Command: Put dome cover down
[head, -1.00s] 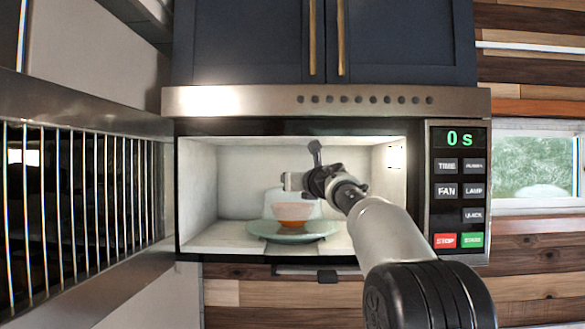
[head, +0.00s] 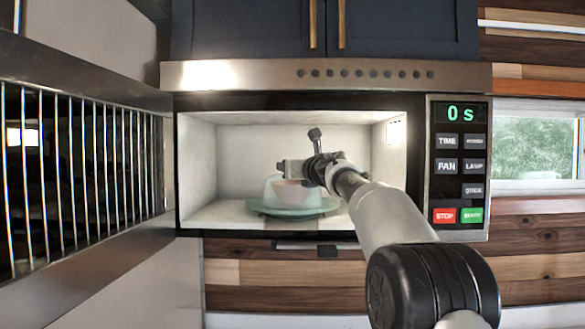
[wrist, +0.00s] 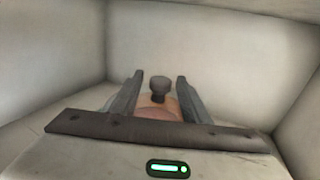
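The pale, see-through dome cover (head: 277,193) rests over a pinkish bowl (head: 297,196) on a green plate (head: 263,207) inside the open microwave (head: 200,165). My gripper (head: 283,168) is at the top of the cover. In the wrist view, the cover's dark round knob (wrist: 160,88) shows between the two fingers of my gripper (wrist: 160,85), with a gap on each side. The fingers are apart and seem not to touch the knob. The cover's lower rim is partly hidden by my arm in the head view.
The microwave door (head: 85,180) is swung open at the left. The control panel (head: 460,170) on the right reads 0 s. The cavity walls and ceiling are close around my gripper. Dark cabinets (head: 250,30) hang above.

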